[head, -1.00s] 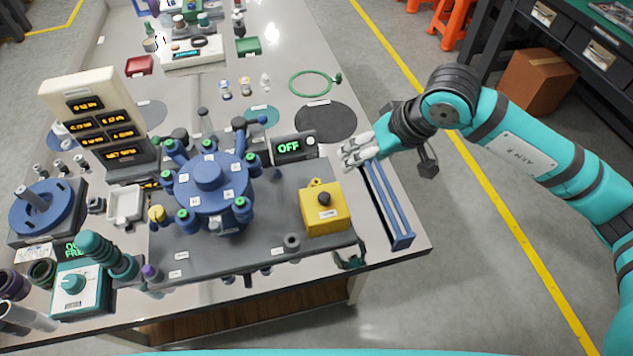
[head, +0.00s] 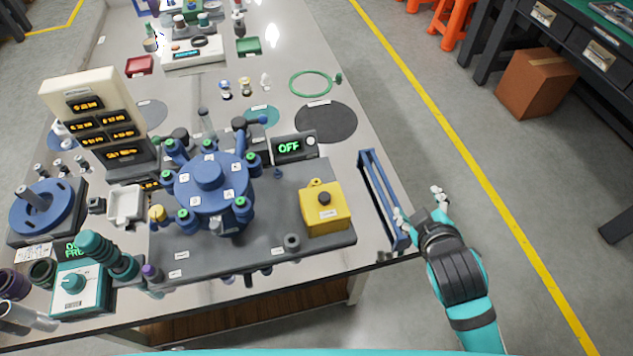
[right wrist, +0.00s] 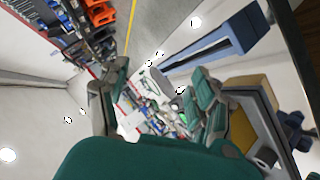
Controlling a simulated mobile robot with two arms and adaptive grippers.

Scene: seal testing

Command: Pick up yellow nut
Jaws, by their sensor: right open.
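A small yellow nut-like piece (head: 157,213) sits at the left side of the blue round fixture (head: 212,190), on the grey base plate; I cannot tell how it is seated. My right gripper (head: 419,205) is open and empty at the right edge of the table, beside the blue rack, well to the right of the yellow piece. Its spread fingers also show in the right wrist view (right wrist: 158,95), with nothing between them. I cannot make out the yellow piece in the right wrist view. My left gripper is not in view.
A yellow box (head: 338,212) with a black button and a blue rack (head: 373,190) lie between my right gripper and the fixture. An "OFF" display (head: 291,147) stands behind. A white tray (head: 125,204) and a teal device (head: 80,287) are at the left.

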